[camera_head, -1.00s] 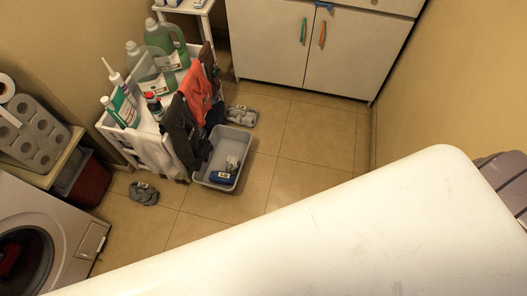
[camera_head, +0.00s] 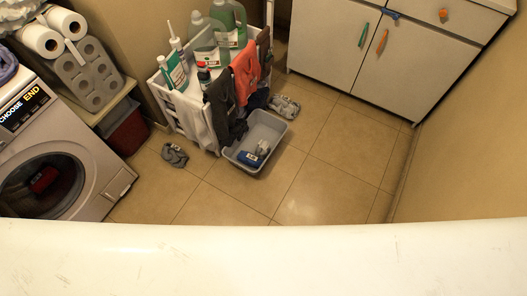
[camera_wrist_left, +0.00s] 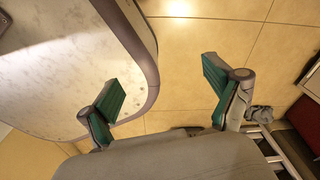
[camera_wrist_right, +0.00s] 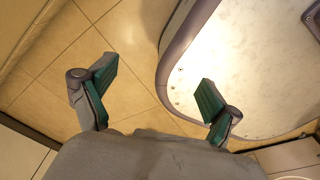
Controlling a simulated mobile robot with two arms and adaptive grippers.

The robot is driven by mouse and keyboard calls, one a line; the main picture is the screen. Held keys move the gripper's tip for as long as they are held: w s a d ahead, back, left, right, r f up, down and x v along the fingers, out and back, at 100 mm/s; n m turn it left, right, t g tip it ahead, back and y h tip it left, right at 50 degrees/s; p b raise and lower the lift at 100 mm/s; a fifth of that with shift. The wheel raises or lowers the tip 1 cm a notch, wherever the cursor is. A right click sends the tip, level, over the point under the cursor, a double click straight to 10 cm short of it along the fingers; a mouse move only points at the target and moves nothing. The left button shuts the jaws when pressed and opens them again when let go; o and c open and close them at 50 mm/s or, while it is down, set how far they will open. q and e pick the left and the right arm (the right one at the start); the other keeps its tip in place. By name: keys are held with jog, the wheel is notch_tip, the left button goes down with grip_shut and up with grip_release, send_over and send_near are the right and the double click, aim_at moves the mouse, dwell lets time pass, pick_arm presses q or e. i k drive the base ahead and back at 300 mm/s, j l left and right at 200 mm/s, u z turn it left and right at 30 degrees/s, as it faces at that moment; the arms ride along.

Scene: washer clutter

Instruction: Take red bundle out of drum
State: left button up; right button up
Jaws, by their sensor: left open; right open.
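The washer (camera_head: 62,160) stands at the left of the head view. Its round door (camera_head: 45,186) looks closed, with dark glass. A red bundle (camera_head: 44,179) shows dimly behind the glass inside the drum. My left gripper (camera_wrist_left: 165,95) is open and empty in the left wrist view, above the tiled floor. My right gripper (camera_wrist_right: 155,82) is open and empty in the right wrist view, also above the floor. Neither gripper shows in the head view, and both are away from the washer door.
A white rack (camera_head: 190,108) with bottles and hanging cloths stands right of the washer. A grey tub (camera_head: 262,135) holds small items. Grey socks (camera_head: 174,155) lie on the floor, with more by the tub (camera_head: 285,106). A white cabinet (camera_head: 318,42) stands behind. Floor tiles (camera_head: 315,185) at centre right are clear.

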aim_at(44, 179)
jog(key=u, duration=2.1)
jog(key=i+l+u, duration=0.15)
jog(key=u, duration=0.35)
jog(key=i+l+u, duration=0.1)
jog(key=l+u, duration=0.25)
jog(key=u, duration=0.15)
jog(key=l+u, duration=0.3)
jog(key=u, duration=0.2)
